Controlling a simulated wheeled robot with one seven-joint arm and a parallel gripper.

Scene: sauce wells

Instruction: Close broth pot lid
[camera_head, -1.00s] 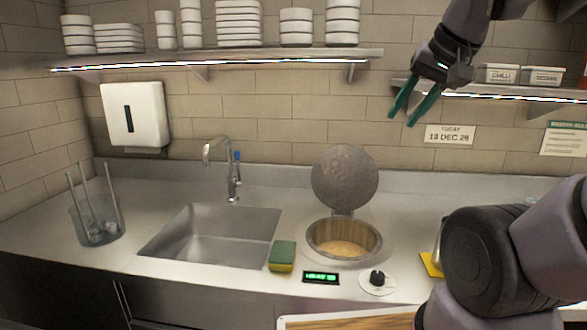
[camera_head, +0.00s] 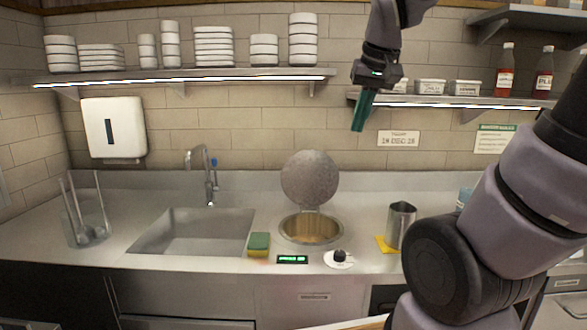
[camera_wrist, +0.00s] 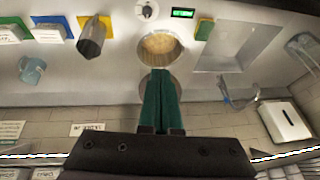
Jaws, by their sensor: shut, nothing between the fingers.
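The broth pot (camera_head: 311,230) is sunk in the steel counter, with pale broth inside. Its round grey lid (camera_head: 310,178) stands open, upright at the back of the pot. In the wrist view the pot (camera_wrist: 160,47) lies beyond my fingertips, and the fingers hide most of the lid. My gripper (camera_head: 358,128) has green fingers, pressed together and empty. It hangs pointing down in front of the back wall, above and to the right of the lid, apart from it. It also shows in the wrist view (camera_wrist: 161,72).
A sink (camera_head: 195,232) with a tap is left of the pot. A sponge (camera_head: 259,243), a green display (camera_head: 292,259) and a knob (camera_head: 340,256) sit near the front edge. A metal jug (camera_head: 400,225) stands right. Shelves (camera_head: 200,76) with bowls hang above.

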